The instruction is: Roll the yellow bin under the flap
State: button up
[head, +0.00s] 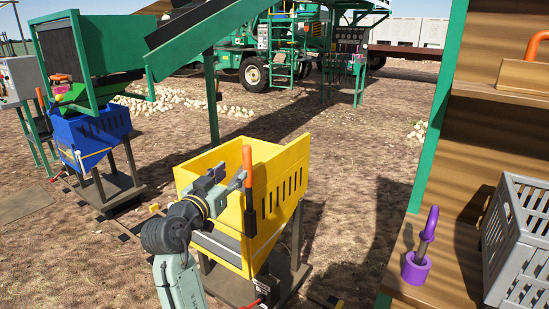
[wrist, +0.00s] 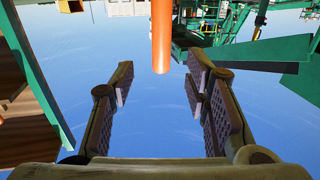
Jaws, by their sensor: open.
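The yellow bin (head: 281,183) stands upright on a dark wheeled base in the middle of the head view. An orange-gripped lever (head: 247,166) rises at its near side; its orange grip (wrist: 161,35) also shows in the wrist view, ahead of and between my fingers. My gripper (head: 230,182) is open and empty, close to the lever and in front of the bin. The fingers (wrist: 160,85) spread wide in the wrist view. A dark sloping panel with a green edge (head: 205,38) hangs above and behind the bin; I cannot tell if it is the flap.
A blue bin (head: 90,135) stands at the left under a green-framed chute (head: 84,48). Bare dirt lies behind the yellow bin.

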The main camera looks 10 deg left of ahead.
aim_at(245, 160)
jog(key=w+p, duration=0.1)
jog(key=w, duration=0.2)
jog(key=w+p, duration=0.1)
jog(key=w, duration=0.2)
jog(key=w+d+p, duration=0.1)
jog(key=w, duration=0.2)
jog(key=shift+w+r, duration=0.1)
jog(key=shift+r, duration=0.05)
jog(key=shift+w, duration=0.6)
jog(key=shift+c, duration=0.5)
grip_shut()
